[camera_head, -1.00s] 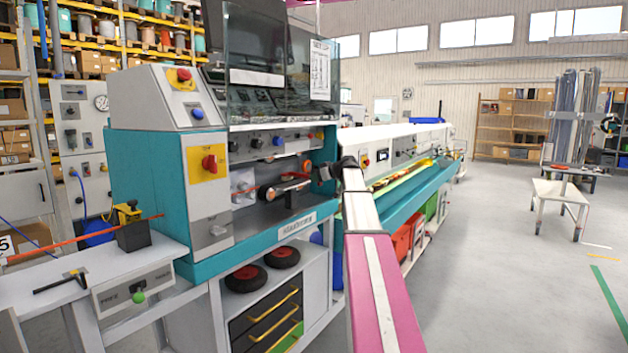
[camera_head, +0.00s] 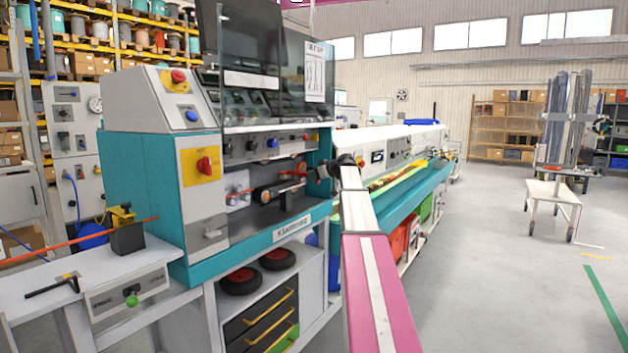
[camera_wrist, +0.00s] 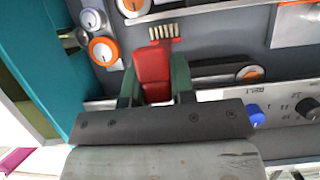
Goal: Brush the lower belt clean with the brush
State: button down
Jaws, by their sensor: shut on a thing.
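My gripper (camera_wrist: 155,88), with green fingers, is shut on the red handle of a brush (camera_wrist: 152,68) in the wrist view. Its pale bristles (camera_wrist: 164,33) point up the picture, close to a dark belt strip with an orange-ringed roller (camera_wrist: 133,6), apparently the lower belt. I cannot tell whether the bristles touch it. Another dark belt (camera_wrist: 225,77), apparently the upper one, runs right of the handle. In the head view the lower belt (camera_head: 283,191) sits inside the teal machine. My gripper (camera_head: 322,171) there is small and partly hidden by my arm.
The teal machine housing (camera_head: 160,190) and glass cover (camera_head: 300,85) surround the belt bay. A panel with a blue knob (camera_wrist: 255,113) lies close by my gripper. A white bench (camera_head: 85,275) stands at left. The floor (camera_head: 490,270) at right is open.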

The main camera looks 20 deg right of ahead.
jog(key=shift+r, duration=0.6)
jog(key=s+d, duration=1.3)
jog(key=s, duration=0.4)
jog(key=shift+s+d, duration=0.2)
jog(key=shift+d, duration=0.05)
dwell(0.4)
jog(key=shift+f, duration=0.15)
dwell(0.7)
